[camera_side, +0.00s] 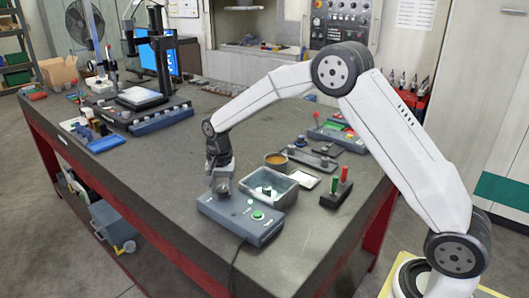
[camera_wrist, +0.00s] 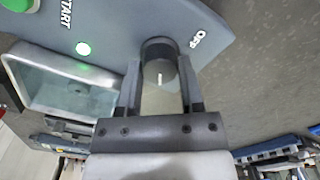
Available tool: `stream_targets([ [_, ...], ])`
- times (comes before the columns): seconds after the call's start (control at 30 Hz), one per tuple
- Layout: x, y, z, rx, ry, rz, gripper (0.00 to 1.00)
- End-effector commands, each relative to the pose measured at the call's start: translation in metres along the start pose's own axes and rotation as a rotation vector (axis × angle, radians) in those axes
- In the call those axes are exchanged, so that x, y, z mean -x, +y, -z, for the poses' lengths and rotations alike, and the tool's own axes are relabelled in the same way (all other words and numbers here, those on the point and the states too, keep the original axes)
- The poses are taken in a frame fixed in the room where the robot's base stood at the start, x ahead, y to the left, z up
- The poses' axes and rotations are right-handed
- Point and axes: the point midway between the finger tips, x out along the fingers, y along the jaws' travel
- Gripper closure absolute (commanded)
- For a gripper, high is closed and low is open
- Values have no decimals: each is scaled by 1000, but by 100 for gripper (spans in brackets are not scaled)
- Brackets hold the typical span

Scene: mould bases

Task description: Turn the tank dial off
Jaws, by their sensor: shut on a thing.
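The grey-blue control box (camera_side: 238,218) sits near the front of the bench, with a cable leaving it. Its round dark dial (camera_wrist: 158,47) is at one end, beside the printed word OFF (camera_wrist: 197,39). My gripper (camera_side: 221,182) comes down from above onto the dial. In the wrist view my gripper (camera_wrist: 160,72) has one finger on each side of the dial and is shut on it. A short white mark shows on the dial's near face. The fingers partly hide the dial's sides.
An open grey metal bin (camera_side: 282,193) stands right behind the box. The bench left of the box is clear.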

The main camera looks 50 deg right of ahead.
Motion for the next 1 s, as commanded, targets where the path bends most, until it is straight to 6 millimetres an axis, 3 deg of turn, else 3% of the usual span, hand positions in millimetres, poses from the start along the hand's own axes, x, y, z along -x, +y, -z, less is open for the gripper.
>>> stream_targets([
  [0.47,1,0,0,97,0,0,100],
  [1.0,1,0,0,536,1,1,100],
])
